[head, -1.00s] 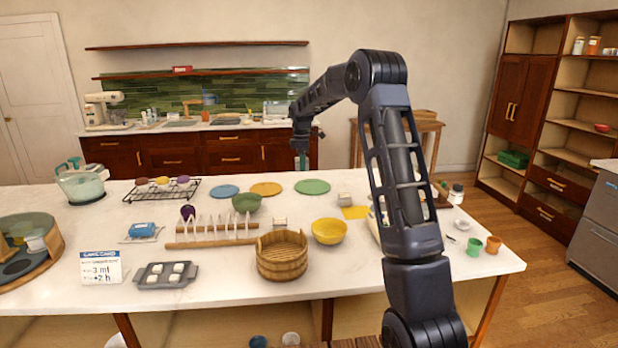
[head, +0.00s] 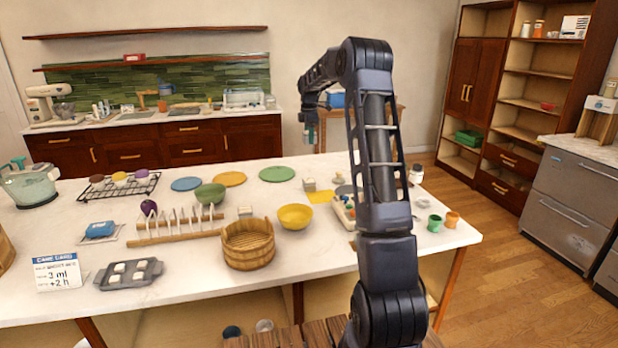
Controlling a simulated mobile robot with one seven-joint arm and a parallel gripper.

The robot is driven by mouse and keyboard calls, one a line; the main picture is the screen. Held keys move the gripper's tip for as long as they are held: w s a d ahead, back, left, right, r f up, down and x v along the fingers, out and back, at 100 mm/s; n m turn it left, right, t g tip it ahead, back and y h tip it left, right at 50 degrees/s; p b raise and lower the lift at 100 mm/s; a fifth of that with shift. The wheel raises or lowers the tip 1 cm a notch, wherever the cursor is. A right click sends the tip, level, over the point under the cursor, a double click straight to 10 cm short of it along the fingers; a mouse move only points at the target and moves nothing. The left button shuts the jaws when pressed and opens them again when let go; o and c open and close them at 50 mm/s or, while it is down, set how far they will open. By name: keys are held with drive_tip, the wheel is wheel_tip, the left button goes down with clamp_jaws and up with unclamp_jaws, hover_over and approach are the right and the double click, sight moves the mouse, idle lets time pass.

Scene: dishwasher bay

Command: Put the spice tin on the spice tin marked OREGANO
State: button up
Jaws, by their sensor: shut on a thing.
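My gripper (head: 309,124) is at the end of my raised arm, above and beyond the far edge of the white table. It is shut on a small grey-green thing, which I take to be the spice tin (head: 310,136); it is tiny in view and no label can be read. I cannot make out a tin marked OREGANO. Two small jars (head: 531,29) stand on an upper shelf at the right, too small to read. A white jar with a dark lid (head: 416,173) stands at the table's far right, partly near my arm.
The white table (head: 330,252) holds a wooden tub (head: 248,245), a yellow bowl (head: 295,217), a plate rack (head: 175,225) and several cups and plates. A wooden shelf unit (head: 517,120) stands at the back right. Steel drawers (head: 575,200) stand at the right. Open floor lies between.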

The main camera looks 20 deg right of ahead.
sight(309, 180)
wheel_tip(309, 180, down, 18)
drive_tip(key=shift+r, duration=0.2)
idle(0.4)
drive_tip(key=shift+f, duration=0.1)
drive_tip(key=o, duration=1)
